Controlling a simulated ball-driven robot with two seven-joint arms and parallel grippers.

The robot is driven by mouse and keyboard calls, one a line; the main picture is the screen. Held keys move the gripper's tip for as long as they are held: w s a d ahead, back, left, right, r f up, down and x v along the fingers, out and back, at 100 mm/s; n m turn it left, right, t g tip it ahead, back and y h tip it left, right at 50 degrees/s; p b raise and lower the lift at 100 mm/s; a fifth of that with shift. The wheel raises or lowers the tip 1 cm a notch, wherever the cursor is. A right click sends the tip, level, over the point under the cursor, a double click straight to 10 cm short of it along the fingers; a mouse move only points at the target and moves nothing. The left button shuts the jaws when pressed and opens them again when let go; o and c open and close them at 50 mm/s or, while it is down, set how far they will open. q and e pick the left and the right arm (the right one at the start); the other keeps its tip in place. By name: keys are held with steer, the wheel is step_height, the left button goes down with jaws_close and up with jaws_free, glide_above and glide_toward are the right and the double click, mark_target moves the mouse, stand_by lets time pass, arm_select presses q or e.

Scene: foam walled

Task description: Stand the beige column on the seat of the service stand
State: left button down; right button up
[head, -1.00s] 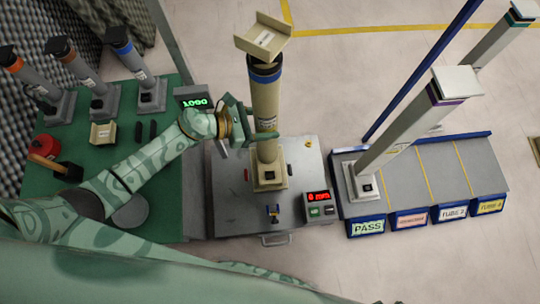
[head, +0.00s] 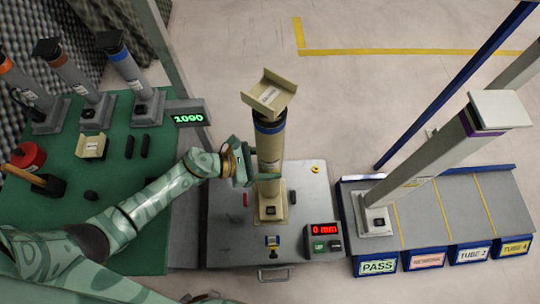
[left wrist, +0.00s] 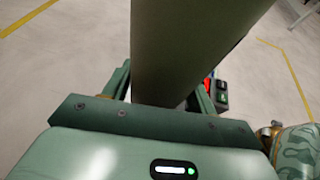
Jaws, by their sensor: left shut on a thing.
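The beige column (head: 270,150) has a dark blue band near its top, a beige cap (head: 269,93) and a square beige base (head: 270,210). It looks upright, with its base over the top of the grey service stand (head: 232,225). The seat under the base is hidden, so I cannot tell how the base sits on it. My left gripper (head: 250,168) is shut on the column's shaft from the left, above the base. In the left wrist view the column (left wrist: 190,50) rises between the fingers of my left gripper (left wrist: 160,100). My right gripper is not in view.
The stand's red display (head: 319,229) reads 0 mm. A rack (head: 440,208) with labelled bays and a grey column (head: 420,165) is at right.

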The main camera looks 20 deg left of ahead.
arm_select(q)
steer(key=shift+w+d+r, duration=0.1)
steer(key=shift+r, duration=0.05)
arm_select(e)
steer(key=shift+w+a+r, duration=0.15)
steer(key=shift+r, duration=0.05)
arm_select(q)
steer(key=shift+c, duration=2.3)
jaws_free()
steer(key=shift+f, duration=0.2)
steer(key=p+v, duration=0.4)
steer(key=v, duration=0.8)
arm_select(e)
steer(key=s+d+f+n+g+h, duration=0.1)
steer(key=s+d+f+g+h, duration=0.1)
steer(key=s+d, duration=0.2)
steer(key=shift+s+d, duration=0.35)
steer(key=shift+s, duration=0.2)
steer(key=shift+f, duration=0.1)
